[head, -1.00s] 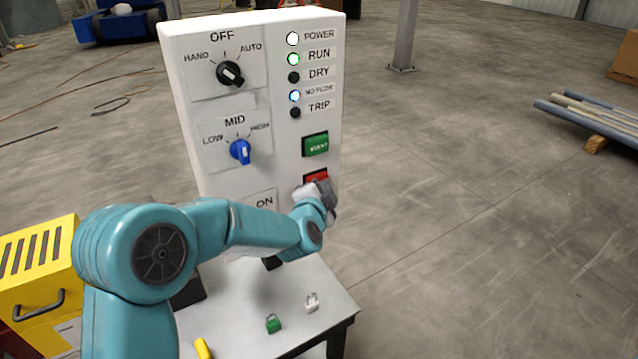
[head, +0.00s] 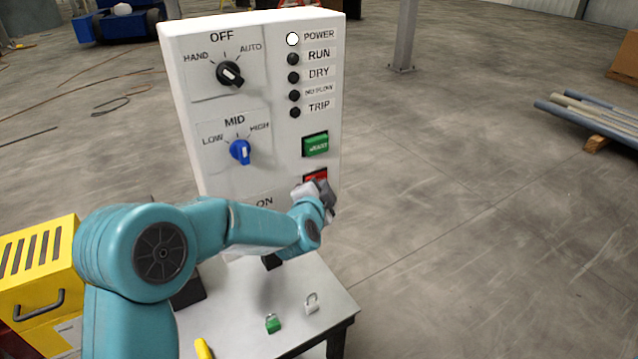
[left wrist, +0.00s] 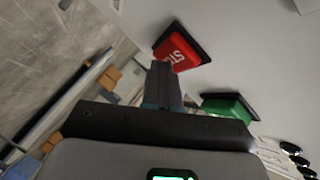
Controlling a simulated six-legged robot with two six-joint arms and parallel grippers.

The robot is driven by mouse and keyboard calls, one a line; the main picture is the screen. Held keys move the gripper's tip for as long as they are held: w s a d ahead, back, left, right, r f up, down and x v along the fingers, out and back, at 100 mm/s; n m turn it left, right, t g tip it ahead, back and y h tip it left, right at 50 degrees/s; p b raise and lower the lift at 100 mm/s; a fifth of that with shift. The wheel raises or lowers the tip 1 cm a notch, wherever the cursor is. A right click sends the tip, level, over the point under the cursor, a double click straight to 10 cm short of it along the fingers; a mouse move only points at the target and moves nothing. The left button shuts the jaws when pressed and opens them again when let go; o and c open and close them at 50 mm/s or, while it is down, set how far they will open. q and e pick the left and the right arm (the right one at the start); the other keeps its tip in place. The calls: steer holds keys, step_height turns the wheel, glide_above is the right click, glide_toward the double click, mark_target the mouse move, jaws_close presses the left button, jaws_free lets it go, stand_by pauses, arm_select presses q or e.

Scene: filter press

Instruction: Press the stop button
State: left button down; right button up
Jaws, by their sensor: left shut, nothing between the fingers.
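The red stop button (head: 316,176) is low on the right side of the white control panel (head: 270,120), partly hidden by my left gripper in the head view. My left gripper (head: 325,189) is shut and empty, right at the button's lower part. In the left wrist view the red stop button (left wrist: 178,48) shows its lettering, and the tips of my shut left gripper (left wrist: 161,68) overlap its lower edge. I cannot tell whether they touch. On the panel, the POWER lamp (head: 292,39) is lit white; the RUN, DRY, NO FLOW and TRIP lamps are dark. My right gripper is not visible.
The green start button (head: 316,145) is just above the stop button. A black selector knob (head: 229,74) and a blue one (head: 240,151) are at left. A green padlock (head: 273,323) and a white padlock (head: 312,303) lie on the table below.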

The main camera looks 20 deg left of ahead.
arm_select(q)
steer(key=shift+s+d, duration=0.6)
steer(key=shift+d, duration=0.1)
steer(key=shift+d, duration=0.1)
steer(key=s+d, duration=0.1)
steer(key=d, duration=0.1)
steer(key=s+d, duration=0.1)
steer(key=s, duration=0.1)
steer(key=shift+d+p, duration=0.4)
stand_by(0.3)
